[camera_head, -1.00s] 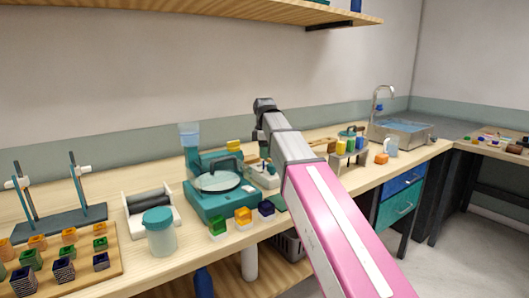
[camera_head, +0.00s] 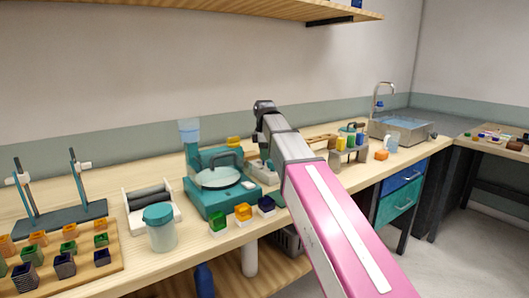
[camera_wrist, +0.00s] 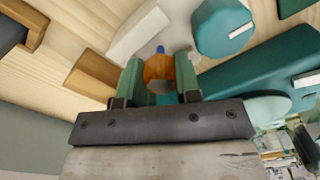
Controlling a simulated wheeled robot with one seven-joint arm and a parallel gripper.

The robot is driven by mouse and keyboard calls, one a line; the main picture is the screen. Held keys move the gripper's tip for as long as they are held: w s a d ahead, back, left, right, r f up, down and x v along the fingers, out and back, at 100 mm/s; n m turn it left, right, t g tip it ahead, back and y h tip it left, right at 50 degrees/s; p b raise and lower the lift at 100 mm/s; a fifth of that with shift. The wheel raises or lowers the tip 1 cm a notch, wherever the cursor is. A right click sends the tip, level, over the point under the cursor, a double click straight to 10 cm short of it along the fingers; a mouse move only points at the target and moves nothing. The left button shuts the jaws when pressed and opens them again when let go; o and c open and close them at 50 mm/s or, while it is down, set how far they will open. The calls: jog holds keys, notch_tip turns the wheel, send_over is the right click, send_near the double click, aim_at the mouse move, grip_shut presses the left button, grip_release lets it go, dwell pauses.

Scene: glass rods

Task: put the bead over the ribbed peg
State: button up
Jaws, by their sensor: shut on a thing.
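My gripper (camera_wrist: 159,68) shows in the wrist view with its two green fingers closed on an orange-brown round thing (camera_wrist: 159,70), which I take to be the bead. A greyish patch shows on its near side. A small blue tip (camera_wrist: 160,48) shows just beyond it, and I cannot tell whether it touches the bead. In the head view my arm and wrist hide the held thing. I cannot pick out the ribbed peg for certain. Dark striped blocks (camera_head: 64,265) stand on the wooden board (camera_head: 112,268) at the left.
A teal machine with a round lid (camera_head: 215,178) stands left of my wrist. Small coloured blocks (camera_head: 243,212) sit in front of it. A lidded jar (camera_head: 160,235) and a twin-post stand (camera_head: 60,218) are farther left. A rack of coloured vials (camera_head: 348,155) and a sink are right.

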jog(key=shift+f, duration=1.05)
jog(key=o, duration=1)
jog(key=shift+s, duration=0.1)
